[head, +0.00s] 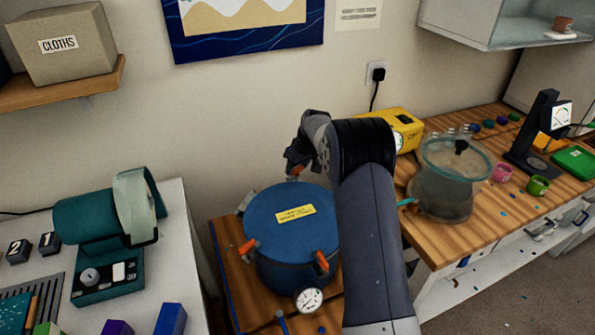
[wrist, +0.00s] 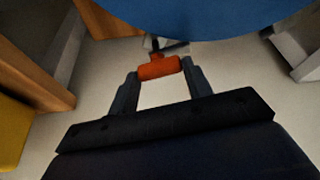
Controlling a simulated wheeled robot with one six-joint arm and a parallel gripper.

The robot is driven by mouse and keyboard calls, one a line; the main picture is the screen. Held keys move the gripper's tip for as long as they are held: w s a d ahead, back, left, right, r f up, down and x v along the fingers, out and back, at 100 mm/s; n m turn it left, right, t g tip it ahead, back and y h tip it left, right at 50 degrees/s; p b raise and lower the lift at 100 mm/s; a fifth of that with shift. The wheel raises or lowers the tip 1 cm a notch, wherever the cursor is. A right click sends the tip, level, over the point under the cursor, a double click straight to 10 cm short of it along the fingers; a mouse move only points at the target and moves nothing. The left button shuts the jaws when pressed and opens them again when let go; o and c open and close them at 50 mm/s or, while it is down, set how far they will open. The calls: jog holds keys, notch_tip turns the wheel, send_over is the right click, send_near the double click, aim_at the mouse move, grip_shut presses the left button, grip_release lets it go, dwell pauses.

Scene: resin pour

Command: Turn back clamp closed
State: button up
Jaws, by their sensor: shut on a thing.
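The blue pot (head: 270,240) stands on a low wooden stand, its lid on, with a yellow label (head: 295,213) on top. Orange clamp handles show at its left (head: 248,247) and front right (head: 321,262). My gripper (head: 298,168) is at the pot's back rim. In the wrist view my gripper (wrist: 160,75) is shut on the orange handle of the back clamp (wrist: 158,67), with one finger at each end. The blue lid (wrist: 200,15) is just beyond. In the head view my gripper and arm mostly hide the back clamp.
A round gauge (head: 309,300) sticks out at the pot's front. A teal machine (head: 105,220) stands on the left bench. A clear vessel (head: 442,190) and a yellow box (head: 403,130) are on the right bench. The wall is close behind the pot.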

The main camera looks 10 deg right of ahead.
jog(key=n, duration=0.2)
jog(key=n+g+y+b, duration=0.1)
jog(key=n, duration=0.2)
jog(key=shift+w+d+n+y, duration=0.15)
jog(key=shift+n+y, duration=0.15)
jog(key=n+g, duration=0.1)
jog(key=n, duration=0.1)
jog(key=n+g+p, duration=0.1)
jog(key=n, duration=0.1)
jog(key=shift+n+y, duration=0.3)
jog(key=shift+n, duration=0.1)
jog(key=shift+o, duration=0.2)
jog(key=shift+p, duration=0.3)
jog(key=shift+c, duration=0.2)
jog(key=o, duration=1)
jog(key=shift+w, duration=0.1)
jog(key=shift+r, duration=0.1)
jog(key=w+v, duration=0.1)
jog(key=v, duration=0.9)
jog(key=shift+s+d+r, duration=0.25)
jog(key=shift+s, duration=0.15)
